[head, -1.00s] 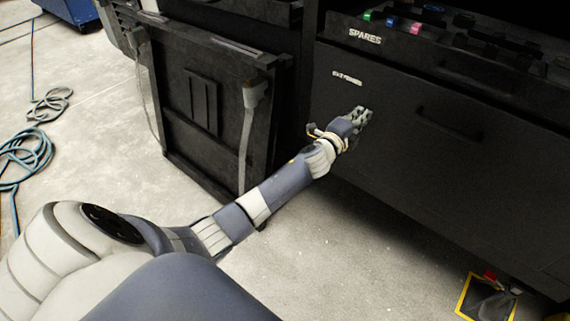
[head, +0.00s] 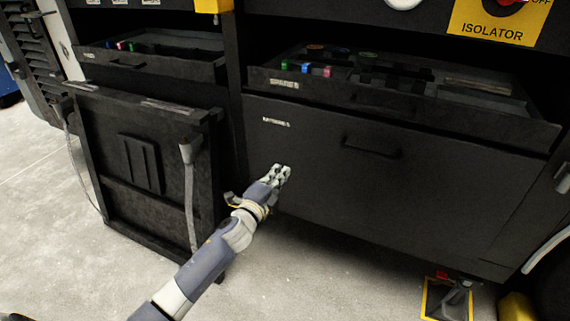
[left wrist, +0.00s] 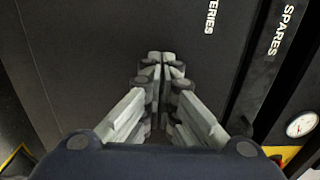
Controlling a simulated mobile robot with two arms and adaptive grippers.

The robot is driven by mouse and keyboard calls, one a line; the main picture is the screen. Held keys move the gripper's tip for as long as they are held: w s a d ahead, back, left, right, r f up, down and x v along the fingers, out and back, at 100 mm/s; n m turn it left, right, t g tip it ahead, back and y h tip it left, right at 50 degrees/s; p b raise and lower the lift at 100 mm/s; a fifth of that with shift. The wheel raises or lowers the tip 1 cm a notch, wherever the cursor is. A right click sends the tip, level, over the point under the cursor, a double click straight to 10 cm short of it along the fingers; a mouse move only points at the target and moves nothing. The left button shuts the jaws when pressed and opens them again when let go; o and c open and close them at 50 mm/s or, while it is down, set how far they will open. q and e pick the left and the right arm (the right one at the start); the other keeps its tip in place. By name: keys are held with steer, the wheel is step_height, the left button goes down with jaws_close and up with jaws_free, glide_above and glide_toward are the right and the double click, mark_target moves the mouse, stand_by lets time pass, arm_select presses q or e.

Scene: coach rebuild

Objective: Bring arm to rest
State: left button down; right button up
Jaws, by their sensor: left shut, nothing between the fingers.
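My left arm comes in from the bottom left of the head view. Its gripper (head: 281,174) is shut and empty, in front of the dark lower drawer front labelled BATTERIES (head: 330,160). In the left wrist view the fingers of the left gripper (left wrist: 161,62) meet at the tips with nothing between them. I cannot tell how far the fingertips are from the drawer front. My right gripper is in neither view.
An open SPARES drawer (head: 400,97) with small coloured items juts out above. A dark hinged panel (head: 150,165) stands at left. A yellow isolator plate (head: 497,18) is at upper right. A yellow-edged item (head: 447,298) lies on the floor.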

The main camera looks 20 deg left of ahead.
arm_select(q)
steer(key=s+d+f+n+g+y, duration=0.25)
steer(key=s+f+n+g, duration=0.95)
steer(key=s+f, duration=1.4)
steer(key=s+d+f+n+g+h+p, duration=0.1)
steer(key=s+d+f+n+g, duration=0.15)
steer(key=s, duration=0.45)
steer(key=s+d+f+n+g+h, duration=0.1)
steer(key=s+d+n, duration=0.15)
steer(key=s, duration=0.45)
steer(key=s+a+f+p, duration=0.1)
steer(key=s+f+p, duration=0.1)
steer(key=s+p, duration=0.4)
steer(key=s+a+f+g+p, duration=0.1)
steer(key=s+f+p, duration=0.2)
steer(key=s+p, duration=0.3)
steer(key=s+f+m+p, duration=0.1)
steer(key=s+f+p, duration=0.2)
steer(key=s+p, duration=0.2)
steer(key=shift+s+a+p, duration=0.4)
steer(key=shift+s, duration=0.7)
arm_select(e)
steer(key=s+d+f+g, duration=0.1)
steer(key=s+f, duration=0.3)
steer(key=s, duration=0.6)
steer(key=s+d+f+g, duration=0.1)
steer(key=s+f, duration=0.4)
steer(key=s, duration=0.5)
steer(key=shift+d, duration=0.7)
